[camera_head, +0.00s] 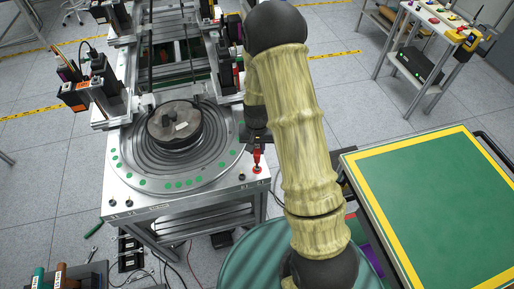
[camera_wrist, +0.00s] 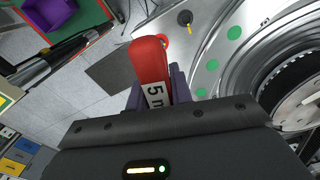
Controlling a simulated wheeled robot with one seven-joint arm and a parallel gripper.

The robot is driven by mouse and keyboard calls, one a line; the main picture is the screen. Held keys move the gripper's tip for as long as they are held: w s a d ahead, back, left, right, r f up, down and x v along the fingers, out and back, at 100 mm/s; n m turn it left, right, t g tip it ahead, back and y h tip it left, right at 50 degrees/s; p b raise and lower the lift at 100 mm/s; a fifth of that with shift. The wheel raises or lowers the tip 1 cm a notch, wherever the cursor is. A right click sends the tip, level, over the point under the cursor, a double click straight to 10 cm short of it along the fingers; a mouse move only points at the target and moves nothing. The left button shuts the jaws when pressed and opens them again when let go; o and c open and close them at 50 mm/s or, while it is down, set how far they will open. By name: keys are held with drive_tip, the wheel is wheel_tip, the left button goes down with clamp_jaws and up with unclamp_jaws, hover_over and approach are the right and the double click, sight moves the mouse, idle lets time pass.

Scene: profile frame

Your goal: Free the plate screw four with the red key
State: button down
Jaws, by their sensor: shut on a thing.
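The red key (camera_wrist: 150,62) has a red handle with a white label, partly readable as "5 m". My gripper (camera_wrist: 156,92) is shut on it, with dark purple fingers on both sides of the handle. In the head view the red key (camera_head: 257,160) points down below my gripper (camera_head: 257,143), at the front right corner of the metal plate (camera_head: 148,196). Its lower end is at a red ring there; I cannot tell whether it sits in a screw. A dark screw (camera_head: 242,177) shows left of it, and a dark screw (camera_wrist: 185,18) shows in the wrist view.
A round turntable (camera_head: 222,165) with green dots and a dark hub (camera_head: 174,125) lies left of the key. My arm hides part of the frame's right side. A green table with yellow edging (camera_head: 353,170) stands at right. Loose tools lie on the floor at lower left.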

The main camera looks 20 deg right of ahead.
drive_tip(key=shift+r+p, duration=1.2)
drive_tip(key=shift+r, duration=0.65)
drive_tip(key=shift+d+f, duration=0.1)
drive_tip(key=shift+f, duration=0.05)
